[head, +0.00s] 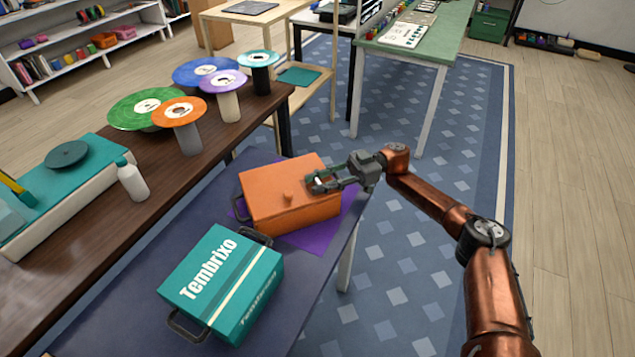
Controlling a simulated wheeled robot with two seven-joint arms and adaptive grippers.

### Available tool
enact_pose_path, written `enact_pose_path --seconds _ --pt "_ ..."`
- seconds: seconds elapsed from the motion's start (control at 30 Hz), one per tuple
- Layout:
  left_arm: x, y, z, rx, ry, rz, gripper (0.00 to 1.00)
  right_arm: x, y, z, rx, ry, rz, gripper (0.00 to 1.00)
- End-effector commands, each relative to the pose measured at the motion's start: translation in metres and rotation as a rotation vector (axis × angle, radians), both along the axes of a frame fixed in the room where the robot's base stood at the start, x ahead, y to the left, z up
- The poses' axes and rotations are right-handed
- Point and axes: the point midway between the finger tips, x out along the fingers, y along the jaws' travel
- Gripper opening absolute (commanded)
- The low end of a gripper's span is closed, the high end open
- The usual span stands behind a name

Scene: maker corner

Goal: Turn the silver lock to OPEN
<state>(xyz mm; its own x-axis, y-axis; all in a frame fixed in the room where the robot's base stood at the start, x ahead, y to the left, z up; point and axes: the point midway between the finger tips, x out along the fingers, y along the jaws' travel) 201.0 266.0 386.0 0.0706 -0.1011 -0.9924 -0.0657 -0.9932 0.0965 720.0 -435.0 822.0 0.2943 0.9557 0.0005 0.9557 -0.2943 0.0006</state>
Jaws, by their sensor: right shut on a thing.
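An orange box (270,200) with a small orange knob on top and dark side handles sits on the dark table. My right gripper (316,184) reaches in from the right, over the right part of the box's top. Its fingers are closed around a small greyish part there, apparently the silver lock, which they mostly hide. I cannot make out which way the lock points or any OPEN marking. My left gripper is not in view.
A teal box (222,283) marked "Tembrixo" stands in front of the orange box. A purple mat (318,236) lies under the orange box. Round discs on stands, including a green one (146,108), and a white bottle (132,181) stand on the brown bench. Blue carpet lies to the right.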

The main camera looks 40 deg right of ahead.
Motion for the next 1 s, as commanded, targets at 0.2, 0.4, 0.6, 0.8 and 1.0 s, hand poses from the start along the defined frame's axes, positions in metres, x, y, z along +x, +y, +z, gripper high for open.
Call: enact_pose_path --seconds 0.2,0.4,0.6,0.8,1.0 --pt "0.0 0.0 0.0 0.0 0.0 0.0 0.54 -0.001 0.001 -0.002 -0.003 0.003 0.002 0.02" --pt "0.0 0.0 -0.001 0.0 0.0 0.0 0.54 -0.001 0.001 -0.002 -0.002 0.003 0.002 0.34" --pt "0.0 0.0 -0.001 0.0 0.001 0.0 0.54 0.0 0.0 -0.001 -0.002 0.002 0.001 0.45" --pt "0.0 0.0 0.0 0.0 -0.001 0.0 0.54 0.0 0.0 -0.001 -0.001 0.001 0.001 0.45" --pt "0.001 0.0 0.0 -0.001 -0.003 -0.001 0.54 -0.003 -0.013 0.0 -0.002 0.002 -0.002 0.45"
